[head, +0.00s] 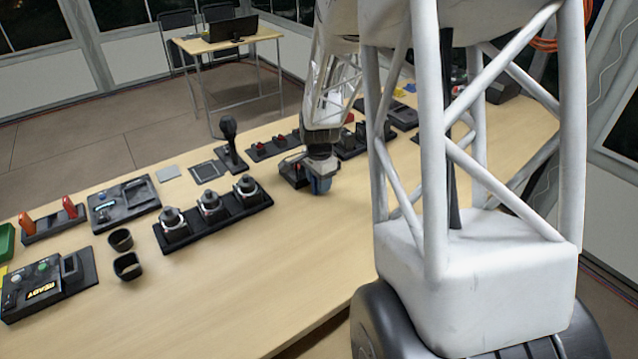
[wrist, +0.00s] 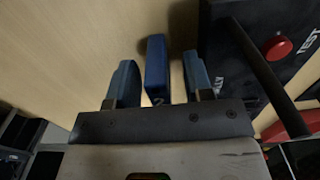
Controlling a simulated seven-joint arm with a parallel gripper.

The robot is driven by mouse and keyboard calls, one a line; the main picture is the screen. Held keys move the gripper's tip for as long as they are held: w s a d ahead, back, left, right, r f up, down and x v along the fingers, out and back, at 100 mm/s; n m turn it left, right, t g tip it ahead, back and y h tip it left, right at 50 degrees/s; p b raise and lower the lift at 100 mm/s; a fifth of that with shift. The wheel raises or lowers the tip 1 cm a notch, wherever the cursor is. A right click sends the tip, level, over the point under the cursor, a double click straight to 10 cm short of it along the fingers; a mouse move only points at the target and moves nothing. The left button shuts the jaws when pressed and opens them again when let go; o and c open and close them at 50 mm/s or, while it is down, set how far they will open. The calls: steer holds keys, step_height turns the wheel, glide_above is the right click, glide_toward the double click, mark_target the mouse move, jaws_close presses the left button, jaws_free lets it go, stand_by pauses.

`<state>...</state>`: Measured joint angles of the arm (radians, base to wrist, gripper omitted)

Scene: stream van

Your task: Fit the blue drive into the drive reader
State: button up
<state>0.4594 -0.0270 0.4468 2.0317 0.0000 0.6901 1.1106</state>
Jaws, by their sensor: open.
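In the wrist view the blue drive (wrist: 156,68) stands between the two blue-grey fingers of my gripper (wrist: 160,80), with visible gaps on both sides. My gripper is open and does not hold it. The drive's near end carries a pale mark and lies close to the dark palm. In the head view my gripper (head: 320,185) is low over the table's middle, beside a dark box with red on it. I cannot separate the drive from the fingers there. I cannot tell for certain which device is the drive reader.
A black panel with a red button (wrist: 277,47) marked TEST is close right of the fingers. On the table (head: 240,290) are a READY-lit device (head: 45,288), a black panel with a handle (head: 125,205), two dark cups and a three-knob strip (head: 212,214). The front middle is clear.

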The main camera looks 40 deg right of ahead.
steer(key=shift+c, duration=0.5)
jaws_close()
steer(key=shift+r, duration=0.1)
steer(key=shift+r, duration=0.4)
step_height(320, 180, up, 3)
steer(key=shift+f, duration=0.1)
steer(key=s+a, duration=0.2)
steer(key=s, duration=0.2)
steer(key=s+a, duration=0.2)
steer(key=s, duration=0.2)
steer(key=s+a+r, duration=0.1)
steer(key=s, duration=0.3)
steer(key=shift+a+r, duration=0.1)
steer(key=shift+a, duration=0.3)
steer(key=shift+s+a, duration=0.3)
steer(key=shift+s, duration=0.3)
steer(key=shift+s+a, duration=0.25)
steer(key=shift+s, duration=0.35)
